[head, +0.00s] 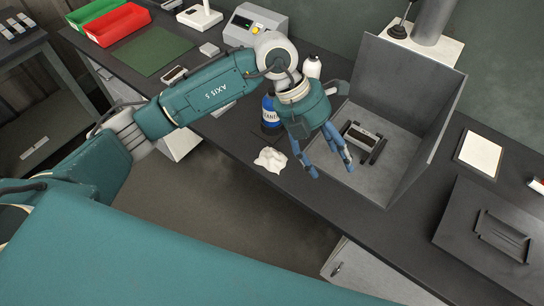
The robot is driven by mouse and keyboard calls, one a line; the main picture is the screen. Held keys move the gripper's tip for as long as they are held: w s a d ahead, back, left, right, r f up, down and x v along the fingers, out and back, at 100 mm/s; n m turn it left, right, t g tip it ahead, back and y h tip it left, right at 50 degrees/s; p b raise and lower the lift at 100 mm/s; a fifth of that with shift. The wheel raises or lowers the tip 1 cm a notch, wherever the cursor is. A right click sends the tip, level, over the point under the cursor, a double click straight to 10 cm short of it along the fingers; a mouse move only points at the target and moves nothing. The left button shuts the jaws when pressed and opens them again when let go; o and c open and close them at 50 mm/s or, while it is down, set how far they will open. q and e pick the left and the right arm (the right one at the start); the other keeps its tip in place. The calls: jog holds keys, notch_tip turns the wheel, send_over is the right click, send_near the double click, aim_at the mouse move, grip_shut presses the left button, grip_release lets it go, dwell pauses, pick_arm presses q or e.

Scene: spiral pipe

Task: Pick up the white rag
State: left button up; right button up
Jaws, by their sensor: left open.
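The white rag (270,160) lies crumpled on the dark bench top, close to its front edge. My left gripper (331,172) is open, with its blue fingers pointing down to the right of the rag, in front of the grey box. There is a gap between the fingers and the rag, and nothing shows between the fingers. My right gripper does not show in the head view.
A blue bottle (270,113) stands just behind the rag, close to my left wrist. A grey open-sided box (398,92) with a small device (362,138) inside is at the right. Red (118,24) and green (92,12) bins are far left.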

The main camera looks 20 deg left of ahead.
pick_arm(q)
jog(key=w+a+n+y, duration=0.1)
jog(key=w+a+y, duration=0.15)
jog(key=a, duration=0.55)
jog(key=w+a+n+y, duration=0.1)
jog(key=w+a+y, duration=0.1)
jog(key=a+y, duration=0.35)
jog(key=h+p, duration=0.2)
send_over(273, 152)
jog(key=shift+t, duration=0.4)
jog(key=f, duration=0.5)
jog(key=shift+s+a+f, duration=0.1)
jog(key=shift+s+a, duration=0.05)
jog(key=shift+s, duration=0.1)
jog(key=shift+f, duration=0.55)
notch_tip(273, 152, down, 4)
jog(key=shift+w+r+p, duration=0.15)
jog(key=shift+p, duration=0.95)
jog(key=shift+f, duration=0.45)
jog(key=c, duration=1.2)
